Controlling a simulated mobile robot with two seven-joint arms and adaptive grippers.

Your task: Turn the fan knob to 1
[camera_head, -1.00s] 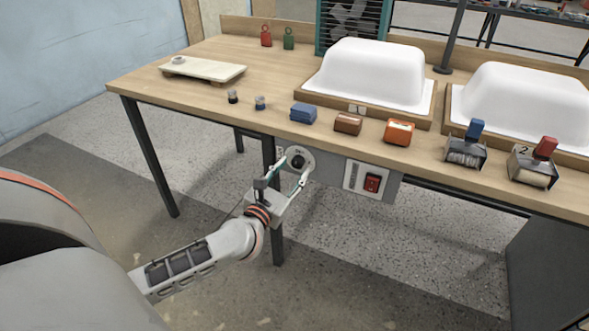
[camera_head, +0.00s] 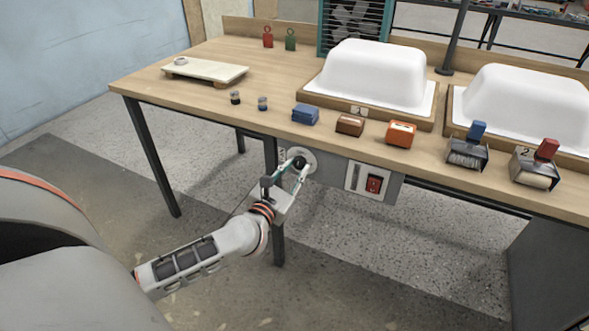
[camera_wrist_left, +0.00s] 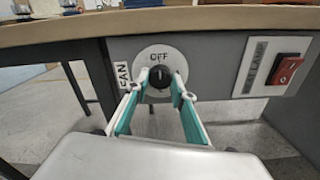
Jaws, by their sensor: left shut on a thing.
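The fan knob is a black round knob (camera_wrist_left: 160,77) on a pale dial plate (camera_wrist_left: 152,58) marked OFF at its top, with a FAN label (camera_wrist_left: 123,74) at its left. In the head view the knob (camera_head: 299,163) shows on the panel under the table's front edge. My left gripper (camera_wrist_left: 160,84) is shut on the knob, with one teal finger at each side of it. In the head view my left gripper (camera_head: 295,168) reaches up to the dial from below left. The numbers on the dial are not readable. My right gripper is not in view.
A red rocker switch (camera_wrist_left: 288,68) sits on the same panel, right of the knob. The tabletop edge (camera_wrist_left: 200,20) overhangs the panel. Two white tub shells (camera_head: 370,75), blocks and brushes stand on the table above. A table leg stands close behind my left arm.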

